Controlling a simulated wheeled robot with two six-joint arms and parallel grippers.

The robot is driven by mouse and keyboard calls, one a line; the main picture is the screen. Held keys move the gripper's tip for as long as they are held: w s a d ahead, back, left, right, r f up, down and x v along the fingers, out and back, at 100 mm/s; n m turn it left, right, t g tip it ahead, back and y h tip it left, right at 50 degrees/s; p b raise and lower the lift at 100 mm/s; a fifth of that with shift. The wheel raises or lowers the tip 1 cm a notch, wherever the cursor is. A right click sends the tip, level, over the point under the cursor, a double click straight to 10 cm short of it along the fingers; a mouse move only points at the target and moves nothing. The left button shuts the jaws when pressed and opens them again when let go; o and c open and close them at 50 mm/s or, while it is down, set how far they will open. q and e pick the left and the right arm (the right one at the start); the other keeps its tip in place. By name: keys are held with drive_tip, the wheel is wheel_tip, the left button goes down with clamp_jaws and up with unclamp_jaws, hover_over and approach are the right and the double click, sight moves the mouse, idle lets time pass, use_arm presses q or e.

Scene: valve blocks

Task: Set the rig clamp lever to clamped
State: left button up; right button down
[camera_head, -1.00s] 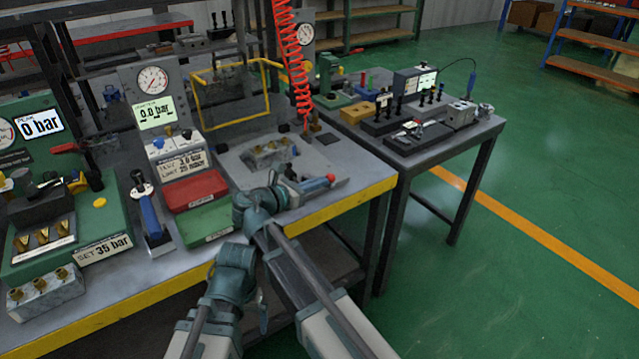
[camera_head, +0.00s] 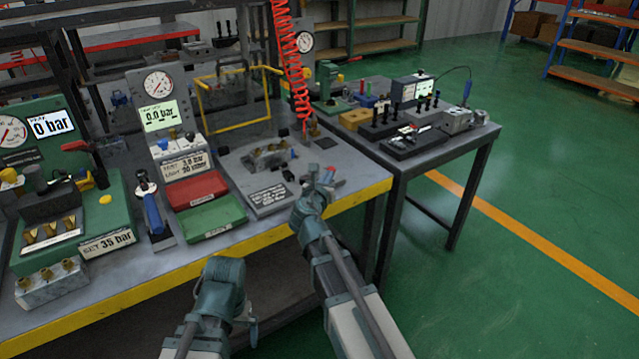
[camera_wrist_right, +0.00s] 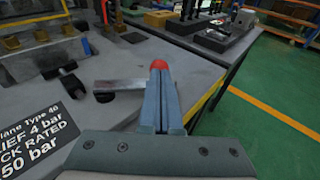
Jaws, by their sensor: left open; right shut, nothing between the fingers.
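The rig clamp lever shows in the right wrist view as a flat silver bar (camera_wrist_right: 122,84) with a red knob (camera_wrist_right: 159,65) at its right end and a dark pivot (camera_wrist_right: 103,92) at its left. In the head view, its red knob (camera_head: 330,171) shows near the bench's front right edge. My right gripper (camera_head: 318,178) is shut and empty. Its fingertips (camera_wrist_right: 159,74) are right at the knob and overlap it in view; I cannot tell if they touch. My left gripper (camera_head: 222,272) is open, low in front of the bench edge, its fingers mostly hidden.
A dark label plate (camera_head: 268,197) lies left of the lever. A metal valve block (camera_head: 268,157) sits behind it. A red tray (camera_head: 196,190) and a green tray (camera_head: 212,217) are further left. A red coiled hose (camera_head: 293,75) hangs behind.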

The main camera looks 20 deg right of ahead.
sight(334, 169)
drive_tip(key=shift+w+d+n+t+y, duration=0.3)
drive_tip(key=shift+d+n+y, duration=0.1)
drive_tip(key=shift+y, duration=0.1)
drive_tip(key=shift+x, duration=1.05)
drive_tip(key=shift+d+r+n+y, duration=0.2)
drive_tip(key=shift+d+n+y, duration=0.1)
drive_tip(key=shift+y, duration=0.1)
drive_tip(key=shift+w+d+n+t+y, duration=0.15)
drive_tip(key=shift+w+n+t+y, duration=0.15)
drive_tip(key=shift+w+d, duration=0.15)
drive_tip(key=shift+w, duration=0.95)
drive_tip(key=shift+r, duration=0.1)
